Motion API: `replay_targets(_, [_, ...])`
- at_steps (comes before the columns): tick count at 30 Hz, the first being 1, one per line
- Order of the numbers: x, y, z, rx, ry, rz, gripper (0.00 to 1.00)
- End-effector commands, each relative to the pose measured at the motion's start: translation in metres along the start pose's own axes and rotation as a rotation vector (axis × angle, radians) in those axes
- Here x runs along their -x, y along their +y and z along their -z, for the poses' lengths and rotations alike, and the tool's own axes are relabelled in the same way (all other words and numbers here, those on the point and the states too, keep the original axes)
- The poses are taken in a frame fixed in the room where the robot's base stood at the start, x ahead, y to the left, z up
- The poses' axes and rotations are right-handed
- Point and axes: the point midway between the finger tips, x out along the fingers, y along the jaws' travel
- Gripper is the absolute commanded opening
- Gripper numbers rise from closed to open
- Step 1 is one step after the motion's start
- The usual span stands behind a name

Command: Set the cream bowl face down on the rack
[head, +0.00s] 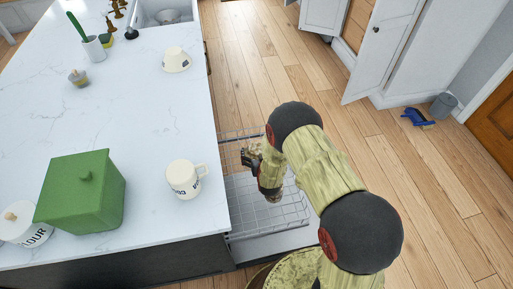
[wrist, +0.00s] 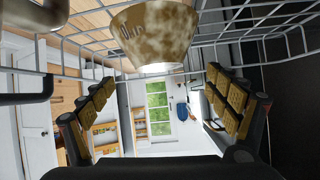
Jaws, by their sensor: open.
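The cream bowl (wrist: 155,32), with brown mottled stains and dark lettering, shows at the top of the wrist view, where the picture is upside down. Its wide rim is toward the rack and its pale base faces away, so it is face down at the wires. The wire rack (head: 262,210) is pulled out beside the counter; its wires also show in the wrist view (wrist: 235,38). My gripper (wrist: 158,105) is open, its two padded fingers spread and apart from the bowl. In the head view my gripper (head: 254,160) is over the rack; the bowl is mostly hidden there.
The white counter (head: 130,130) lies left of the rack. On it stand a cream mug (head: 184,180), another cream vessel (head: 176,60), a green lidded box (head: 82,190) and a flour canister (head: 25,228). The wooden floor (head: 240,70) beyond the rack is clear.

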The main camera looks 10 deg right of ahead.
Motion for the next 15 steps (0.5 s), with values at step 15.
replay_targets(15, [0.07,-0.001,0.006,0.0,-0.002,0.001,0.89])
